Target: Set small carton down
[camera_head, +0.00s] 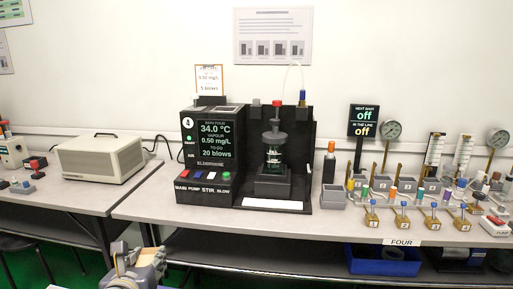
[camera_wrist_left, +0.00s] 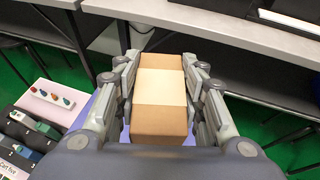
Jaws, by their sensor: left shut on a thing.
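The small carton (camera_wrist_left: 159,88) is a brown box with a pale band across its middle. In the left wrist view it sits lengthwise between the fingers of my left gripper (camera_wrist_left: 160,95), which is shut on it. In the head view my left gripper (camera_head: 137,262) shows at the bottom left, in front of the bench edge and lower than the bench top; only a small tan part of the carton (camera_head: 121,262) shows there. A pale violet surface shows below the carton in the wrist view; I cannot tell whether they touch. My right gripper is not in view.
A black tester (camera_head: 208,150) with a lit screen stands on the bench (camera_head: 140,207). A beige box (camera_head: 101,158) stands on the left bench. Gauges and small valves crowd the right side. A blue bin (camera_head: 384,262) is on the lower shelf. Dark cases (camera_wrist_left: 30,135) lie at the wrist view's lower left.

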